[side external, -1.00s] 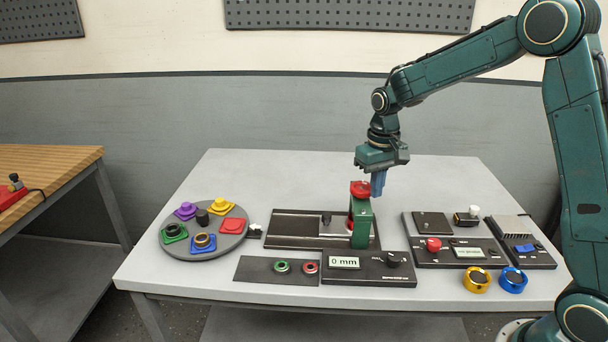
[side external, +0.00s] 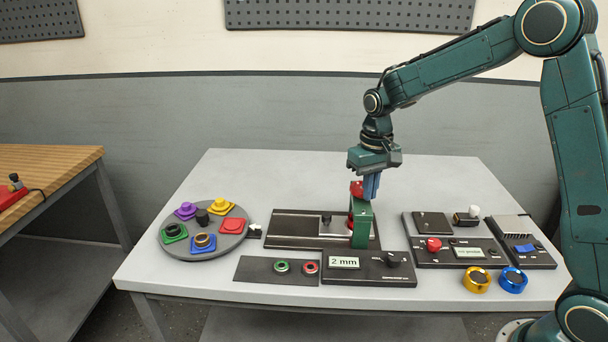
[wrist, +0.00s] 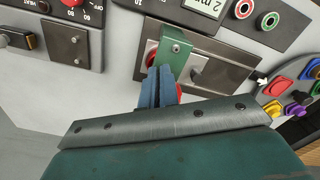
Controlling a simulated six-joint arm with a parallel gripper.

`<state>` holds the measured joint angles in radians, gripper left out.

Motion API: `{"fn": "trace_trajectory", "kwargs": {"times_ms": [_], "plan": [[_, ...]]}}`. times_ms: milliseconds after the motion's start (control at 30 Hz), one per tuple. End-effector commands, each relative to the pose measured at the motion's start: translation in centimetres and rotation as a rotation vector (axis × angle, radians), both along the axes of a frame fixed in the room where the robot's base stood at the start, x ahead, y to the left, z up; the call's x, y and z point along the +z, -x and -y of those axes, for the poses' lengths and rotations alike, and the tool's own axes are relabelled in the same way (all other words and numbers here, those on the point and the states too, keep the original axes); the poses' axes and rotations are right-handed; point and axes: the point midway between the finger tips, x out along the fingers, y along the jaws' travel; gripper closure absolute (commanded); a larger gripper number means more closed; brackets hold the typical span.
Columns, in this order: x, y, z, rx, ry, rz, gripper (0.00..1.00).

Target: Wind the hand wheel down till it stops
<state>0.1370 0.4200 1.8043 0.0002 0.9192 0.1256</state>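The hand wheel (side external: 356,188) is red and sits on top of a green upright frame (side external: 361,226). My gripper (side external: 372,186) has blue fingers and is down at the wheel's right side, covering part of it. In the wrist view the fingers (wrist: 159,72) lie close together, and red parts of the wheel (wrist: 179,92) show beside them. They look shut against the wheel; any part between them is hidden. The display (side external: 344,262) in front of the frame reads 2 mm.
A round tray (side external: 178,244) with several coloured pieces stands left. A panel with green and red rings (side external: 277,270) lies at front. Control boxes (side external: 425,256) and loose yellow (side external: 477,281) and blue (side external: 513,280) rings are right. The table behind the frame is clear.

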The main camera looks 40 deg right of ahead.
Motion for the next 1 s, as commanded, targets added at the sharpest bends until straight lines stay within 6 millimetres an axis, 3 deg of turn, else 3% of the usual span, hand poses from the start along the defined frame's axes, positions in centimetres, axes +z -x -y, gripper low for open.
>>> {"fn": "trace_trajectory", "kwargs": {"times_ms": [1000], "plan": [[0.17, -0.92, -0.81, 0.001, 0.002, 0.014, 1.00]]}}
